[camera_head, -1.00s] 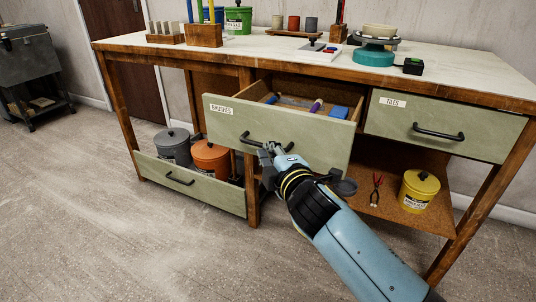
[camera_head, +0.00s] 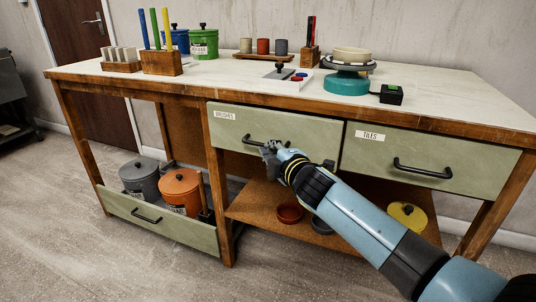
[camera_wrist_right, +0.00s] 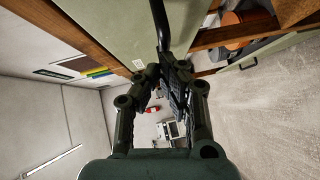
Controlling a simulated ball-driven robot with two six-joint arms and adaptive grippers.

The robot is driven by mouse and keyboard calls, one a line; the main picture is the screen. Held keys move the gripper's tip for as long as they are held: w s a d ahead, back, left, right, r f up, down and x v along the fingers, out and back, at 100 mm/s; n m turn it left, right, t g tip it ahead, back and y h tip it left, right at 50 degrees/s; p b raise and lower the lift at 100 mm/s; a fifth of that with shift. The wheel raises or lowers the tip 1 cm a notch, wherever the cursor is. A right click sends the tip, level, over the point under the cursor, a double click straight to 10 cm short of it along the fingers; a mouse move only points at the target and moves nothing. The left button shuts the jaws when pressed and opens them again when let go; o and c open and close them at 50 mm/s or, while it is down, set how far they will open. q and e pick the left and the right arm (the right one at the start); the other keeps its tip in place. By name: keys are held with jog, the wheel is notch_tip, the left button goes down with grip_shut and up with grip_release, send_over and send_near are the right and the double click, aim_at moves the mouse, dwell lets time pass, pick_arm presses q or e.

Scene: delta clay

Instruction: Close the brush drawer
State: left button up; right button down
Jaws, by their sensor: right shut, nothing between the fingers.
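The brush drawer (camera_head: 232,125), a pale green front labelled BRUSHES with a black bar handle (camera_head: 252,141), sits flush in the bench beside the TILES drawer. Its inside is hidden. My right gripper (camera_head: 270,150) is at the right part of the handle, shut with nothing between its fingers. The right wrist view shows the fingers (camera_wrist_right: 165,75) close to the black handle (camera_wrist_right: 160,22) and the green drawer front (camera_wrist_right: 118,30). I cannot tell whether they touch. My left gripper is not in view.
The TILES drawer (camera_head: 400,163) is closed to the right. A low green drawer (camera_head: 160,222) at lower left stands out with a grey bucket (camera_head: 140,180) and an orange bucket (camera_head: 181,190). A shelf below holds a red bowl (camera_head: 290,213) and a yellow-lidded tub (camera_head: 408,214).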

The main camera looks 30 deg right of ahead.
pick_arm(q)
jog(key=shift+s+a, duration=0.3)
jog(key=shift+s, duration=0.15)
pick_arm(e)
jog(key=shift+w+d+r, duration=0.15)
jog(key=shift+w+d, duration=0.7)
jog(key=shift+d, duration=0.15)
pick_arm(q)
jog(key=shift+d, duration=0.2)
pick_arm(e)
jog(key=shift+r, duration=0.1)
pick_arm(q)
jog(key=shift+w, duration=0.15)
